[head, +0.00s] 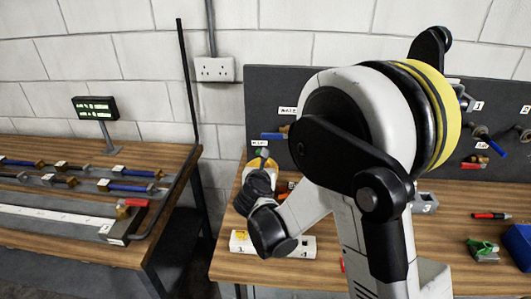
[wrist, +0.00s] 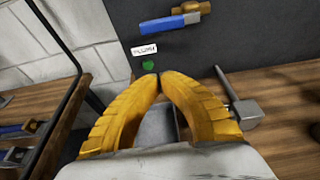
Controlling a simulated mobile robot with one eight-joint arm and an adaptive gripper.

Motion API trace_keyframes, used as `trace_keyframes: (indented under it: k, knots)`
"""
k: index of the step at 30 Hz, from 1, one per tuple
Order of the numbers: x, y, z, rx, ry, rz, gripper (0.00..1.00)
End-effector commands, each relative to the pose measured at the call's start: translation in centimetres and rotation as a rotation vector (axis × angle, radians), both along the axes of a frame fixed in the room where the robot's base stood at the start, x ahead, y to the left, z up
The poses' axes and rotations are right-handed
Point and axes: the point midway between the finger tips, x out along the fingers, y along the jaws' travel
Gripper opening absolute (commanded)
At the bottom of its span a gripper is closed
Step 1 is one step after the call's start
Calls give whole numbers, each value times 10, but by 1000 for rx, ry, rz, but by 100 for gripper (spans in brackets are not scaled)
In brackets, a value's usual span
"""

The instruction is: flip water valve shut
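In the wrist view, a valve with a brass body and a blue handle (wrist: 172,24) is mounted on the dark panel, its handle lying roughly level. A white label (wrist: 144,49) sits below it, too small to read surely, with a green round spot (wrist: 148,65) under that. The blue handle (head: 271,136) also shows in the head view, left of my arm. My gripper (wrist: 157,77) has its yellow fingertips together, with nothing seen gripped. It is below the valve and apart from it. In the head view my gripper (head: 262,160) is partly hidden by my wrist.
The dark panel (head: 257,90) stands behind a wooden bench (head: 222,262). A grey hammer-like thing (wrist: 243,112) lies right of my gripper. More valves (head: 487,137) hang at the right. A left bench holds several blue-handled parts (head: 130,186) and a green-lit display (head: 95,107).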

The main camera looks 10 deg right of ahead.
Motion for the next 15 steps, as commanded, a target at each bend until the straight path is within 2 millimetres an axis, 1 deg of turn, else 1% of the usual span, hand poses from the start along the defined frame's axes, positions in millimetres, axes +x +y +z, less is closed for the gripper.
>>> trace_keyframes:
  k: [5,12,15]
  knots:
    - [25,-9,-11,0,0,-2,0]
    - [72,-24,-29,2,-1,-3,0]
    - [87,-29,-32,1,0,-1,0]
